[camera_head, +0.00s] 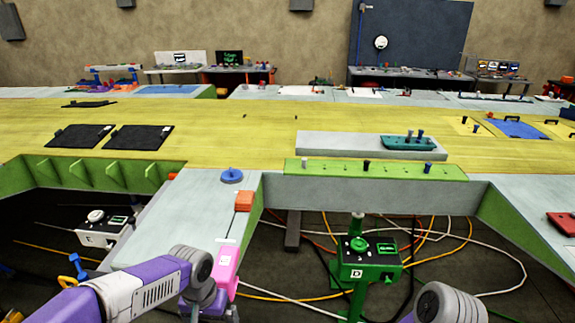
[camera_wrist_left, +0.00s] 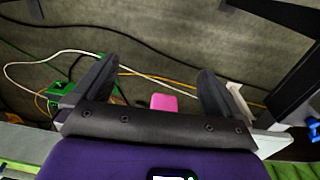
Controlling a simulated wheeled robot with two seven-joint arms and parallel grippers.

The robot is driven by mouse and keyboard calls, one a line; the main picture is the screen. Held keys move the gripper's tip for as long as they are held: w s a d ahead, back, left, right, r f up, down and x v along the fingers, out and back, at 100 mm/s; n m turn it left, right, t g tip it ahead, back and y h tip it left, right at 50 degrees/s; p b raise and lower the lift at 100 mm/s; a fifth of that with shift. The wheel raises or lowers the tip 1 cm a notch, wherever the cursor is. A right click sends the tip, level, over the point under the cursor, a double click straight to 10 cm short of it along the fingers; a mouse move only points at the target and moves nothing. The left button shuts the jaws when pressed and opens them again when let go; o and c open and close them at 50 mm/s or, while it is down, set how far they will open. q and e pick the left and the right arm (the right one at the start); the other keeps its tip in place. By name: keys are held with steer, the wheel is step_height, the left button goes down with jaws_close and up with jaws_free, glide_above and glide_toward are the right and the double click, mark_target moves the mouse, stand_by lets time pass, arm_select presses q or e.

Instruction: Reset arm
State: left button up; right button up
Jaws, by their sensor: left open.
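My left arm (camera_head: 150,287), purple and white, comes in from the lower left and bends at a grey joint over the near grey bench section. My left gripper (camera_wrist_left: 157,72) shows in the left wrist view with its two dark fingers wide apart. Nothing is held between them. A pink block (camera_wrist_left: 163,102) shows between the fingers in that view; I cannot tell how far beyond them it is. A pink item (camera_head: 226,268) also shows beside the arm in the head view. A grey link of my right arm (camera_head: 450,304) shows at the bottom; its gripper is out of view.
An orange block (camera_head: 244,201) and a blue round piece (camera_head: 232,176) sit on the grey bench section. A green box marked D (camera_head: 368,258) stands beyond it, with cables on the floor. A green bar (camera_head: 375,170) edges the yellow wing surface (camera_head: 250,120).

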arm_select(q)
step_height(320, 180, down, 10)
steer(key=w+d+h+b, duration=0.1)
steer(key=w+d, duration=0.1)
steer(key=d, duration=0.1)
steer(key=s+d+f+n+h+b, duration=0.1)
steer(key=s+f, duration=0.5)
steer(key=f, duration=0.7)
steer(key=s+d+f+n+h+b, duration=0.1)
steer(key=s+d+f+n+b, duration=0.1)
steer(key=s+f, duration=0.5)
step_height(320, 180, down, 6)
steer(key=shift+d+f+n+h+b, duration=0.1)
steer(key=shift+d+n+h+b, duration=0.2)
steer(key=shift+d+b, duration=0.55)
arm_select(e)
step_height(320, 180, down, 6)
steer(key=w, duration=0.1)
steer(key=shift+w, duration=0.3)
